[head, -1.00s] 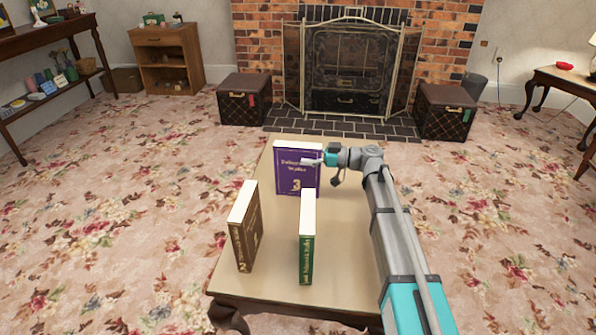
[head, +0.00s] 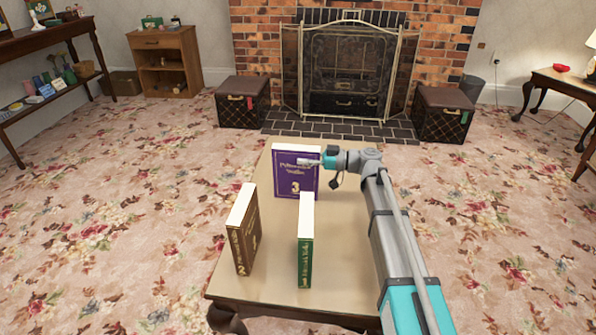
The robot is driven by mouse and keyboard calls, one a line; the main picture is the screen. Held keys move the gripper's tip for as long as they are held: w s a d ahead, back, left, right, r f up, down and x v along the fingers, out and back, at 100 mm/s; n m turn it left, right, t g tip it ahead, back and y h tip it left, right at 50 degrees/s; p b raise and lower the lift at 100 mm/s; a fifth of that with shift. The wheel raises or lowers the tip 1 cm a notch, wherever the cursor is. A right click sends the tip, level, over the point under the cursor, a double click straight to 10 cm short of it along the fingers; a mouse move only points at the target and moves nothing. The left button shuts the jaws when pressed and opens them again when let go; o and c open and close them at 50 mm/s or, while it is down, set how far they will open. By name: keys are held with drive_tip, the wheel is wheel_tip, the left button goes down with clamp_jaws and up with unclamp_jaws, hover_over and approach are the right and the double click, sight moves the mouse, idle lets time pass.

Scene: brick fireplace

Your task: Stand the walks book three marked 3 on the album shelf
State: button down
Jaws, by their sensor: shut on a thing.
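The walks book three, purple with gold lettering and a 3 (head: 290,184), stands upright at the far end of the low table (head: 345,250), its cover facing me. My gripper (head: 308,161) is at its upper right and shut on it. The far finger and the exact grip are hidden. The book seems to be still on the tabletop. A small wooden shelf unit (head: 163,42) stands against the back wall at left; I cannot tell whether it is the album shelf.
A brown book (head: 250,232) and a green book (head: 306,250) stand on the table nearer me. Two dark trunks (head: 240,105) (head: 443,118) flank the fireplace (head: 345,70). A long side table (head: 50,40) is at left. Carpet lies open left of the table.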

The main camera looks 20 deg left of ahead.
drive_tip(key=shift+r, duration=0.25)
wheel_tip(320, 180, up, 2)
drive_tip(key=p, duration=0.2)
drive_tip(key=shift+p, duration=0.3)
drive_tip(key=s+a+r+p, duration=0.7)
drive_tip(key=a+r+p, duration=0.3)
drive_tip(key=a, duration=0.2)
drive_tip(key=shift+s+r, duration=0.15)
drive_tip(key=shift+r, duration=0.1)
drive_tip(key=shift+r+p, duration=0.15)
drive_tip(key=shift+p, duration=0.25)
